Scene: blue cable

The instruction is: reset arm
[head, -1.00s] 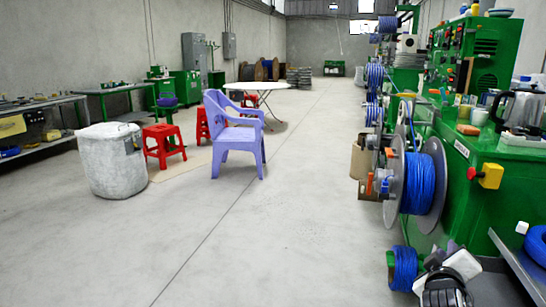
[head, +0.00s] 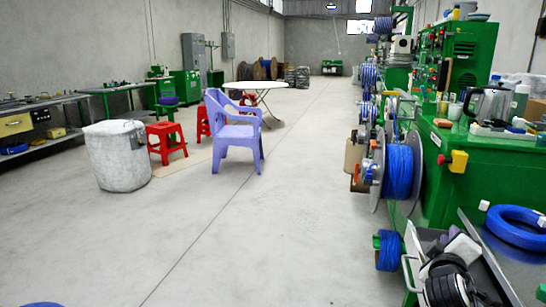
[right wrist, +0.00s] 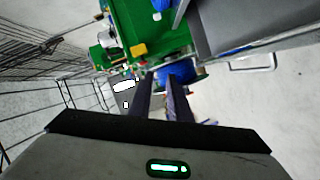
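My right gripper (right wrist: 162,85) shows in the right wrist view as two dark fingers with a gap between them. It is open, and nothing is visible between the fingers except the background. In the head view my right arm's black and white end is at the lower right, in front of a grey metal surface. A blue cable coil (head: 515,226) lies on the bench at the right edge, apart from my right arm. A blue sliver (head: 42,304) shows at the bottom left edge, mostly cut off. My left gripper is not in view.
A large blue cable spool (head: 401,172) and a smaller one (head: 389,250) are by the green machine (head: 450,185). A kettle (head: 488,104) stands on it. A purple chair (head: 236,135), red stools (head: 166,142) and a white bin (head: 116,155) stand left. The middle floor is clear.

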